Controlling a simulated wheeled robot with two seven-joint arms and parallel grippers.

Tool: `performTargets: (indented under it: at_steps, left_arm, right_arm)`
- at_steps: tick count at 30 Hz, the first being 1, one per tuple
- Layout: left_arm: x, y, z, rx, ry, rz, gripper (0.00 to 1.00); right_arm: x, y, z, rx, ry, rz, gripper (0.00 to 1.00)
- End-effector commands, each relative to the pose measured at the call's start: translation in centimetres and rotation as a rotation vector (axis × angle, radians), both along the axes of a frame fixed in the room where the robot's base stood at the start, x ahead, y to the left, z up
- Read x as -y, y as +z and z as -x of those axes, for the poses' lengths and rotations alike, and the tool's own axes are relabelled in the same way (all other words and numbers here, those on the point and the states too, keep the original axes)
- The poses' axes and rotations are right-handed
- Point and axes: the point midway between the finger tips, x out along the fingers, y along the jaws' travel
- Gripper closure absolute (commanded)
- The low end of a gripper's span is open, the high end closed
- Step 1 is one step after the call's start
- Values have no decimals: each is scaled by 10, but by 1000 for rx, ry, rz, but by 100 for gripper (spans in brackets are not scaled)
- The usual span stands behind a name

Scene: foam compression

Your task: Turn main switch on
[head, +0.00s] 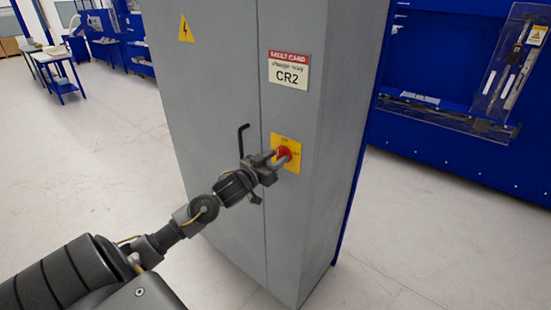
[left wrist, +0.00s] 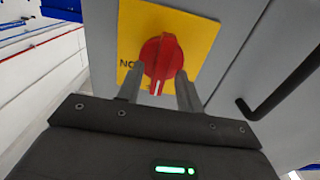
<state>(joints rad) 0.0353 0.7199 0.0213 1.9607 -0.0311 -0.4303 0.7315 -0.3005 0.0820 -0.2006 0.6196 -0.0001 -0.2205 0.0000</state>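The main switch is a red rotary knob (head: 284,152) on a yellow plate (head: 292,164) on the front of a grey cabinet (head: 215,120). In the left wrist view the red knob (left wrist: 162,58) has a white mark at its lower end, and the yellow plate (left wrist: 195,35) shows part of a label beginning "NO". My left gripper (head: 277,160) is at the knob. Its two fingers (left wrist: 160,88) stand apart, one on each side of the knob's lower end. I cannot tell whether they touch it. My right gripper is not in view.
A black door handle (head: 242,139) sticks out left of the switch. A "CR2" sign (head: 288,72) is above it. A blue workstation (head: 450,100) stands to the right, and a small blue table (head: 60,72) is far left.

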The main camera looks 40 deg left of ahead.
Motion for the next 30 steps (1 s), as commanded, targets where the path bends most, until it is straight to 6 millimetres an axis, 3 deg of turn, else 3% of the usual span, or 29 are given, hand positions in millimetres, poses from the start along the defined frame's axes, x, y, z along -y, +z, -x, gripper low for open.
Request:
performTargets:
  at_steps: [3,11,22,30]
  left_arm:
    - [0,0,0,0,0,0,66]
    - [0,0,0,0,0,0,100]
    - [0,0,0,-1,0,-41,100]
    - [2,-1,0,-5,0,-211,100]
  right_arm:
    - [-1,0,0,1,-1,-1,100]
    - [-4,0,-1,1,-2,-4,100]
    - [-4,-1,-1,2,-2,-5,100]
    - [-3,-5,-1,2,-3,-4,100]
